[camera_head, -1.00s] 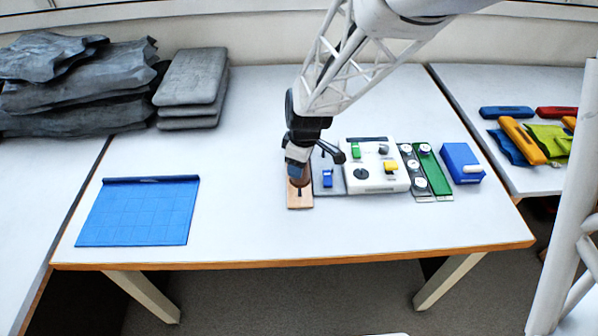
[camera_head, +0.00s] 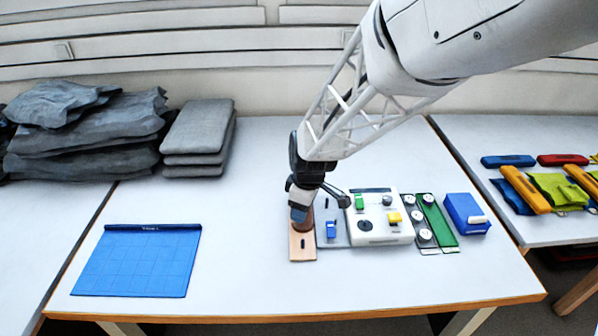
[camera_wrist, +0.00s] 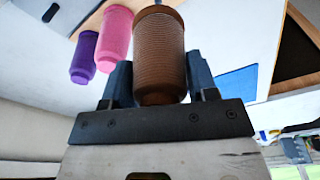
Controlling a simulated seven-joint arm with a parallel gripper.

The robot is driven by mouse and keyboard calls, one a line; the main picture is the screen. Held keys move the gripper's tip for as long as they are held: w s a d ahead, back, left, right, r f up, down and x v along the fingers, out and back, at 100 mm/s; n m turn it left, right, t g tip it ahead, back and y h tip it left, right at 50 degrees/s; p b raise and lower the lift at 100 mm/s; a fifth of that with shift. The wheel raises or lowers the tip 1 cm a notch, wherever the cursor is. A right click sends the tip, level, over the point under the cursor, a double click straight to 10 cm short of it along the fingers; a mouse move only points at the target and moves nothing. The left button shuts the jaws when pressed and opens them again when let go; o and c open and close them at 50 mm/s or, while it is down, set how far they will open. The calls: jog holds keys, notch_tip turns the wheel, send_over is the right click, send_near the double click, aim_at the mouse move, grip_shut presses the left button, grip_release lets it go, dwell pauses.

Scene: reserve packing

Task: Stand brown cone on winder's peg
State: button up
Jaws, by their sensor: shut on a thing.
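My gripper (camera_head: 300,215) is shut on the brown cone (camera_wrist: 158,55), with one blue finger on each side of it in the wrist view. In the head view only a little of the cone shows behind the fingers, over the wooden board (camera_head: 301,253). I cannot tell whether the cone touches the board. A dark peg (camera_head: 303,243) stands at the board's near end. Right of the board, a grey plate (camera_head: 337,237) carries a thin dark upright peg (camera_head: 326,204) and a blue block (camera_head: 331,229). I cannot tell for sure which part is the winder.
A white control box (camera_head: 370,236), grey dials, a green strip (camera_head: 439,222) and a blue box (camera_head: 466,213) lie right. A blue mat (camera_head: 137,262) lies left; the table between is clear.

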jog(key=shift+w+d, duration=0.1)
jog(key=w+d+m, duration=0.3)
jog(key=w, duration=0.8)
jog(key=w+d+m, duration=0.2)
jog(key=w+m, duration=0.1)
jog(key=w, duration=0.9)
jog(key=w+d+m, duration=0.3)
jog(key=w, duration=0.8)
jog(key=w+d+f+m+h, duration=0.1)
jog(key=w+d+f+m, duration=0.2)
jog(key=w, duration=0.6)
jog(key=w+d+f+m, duration=0.1)
jog(key=w+d+f, duration=0.35)
jog(key=w, duration=0.55)
jog(key=s+a+r+n, duration=0.2)
jog(key=s+n, duration=0.2)
jog(key=s, duration=0.8)
jog(key=s+a+r+n, duration=0.2)
jog(key=s+r+n, duration=0.1)
jog(key=s, duration=1)
jog(key=s+a+r+n+y, duration=0.1)
jog(key=s+n, duration=0.5)
jog(key=s, duration=0.7)
jog(key=shift+a+r, duration=0.8)
jog(key=shift+a, duration=0.25)
jog(key=shift+w+f, duration=0.1)
jog(key=shift+f, duration=0.05)
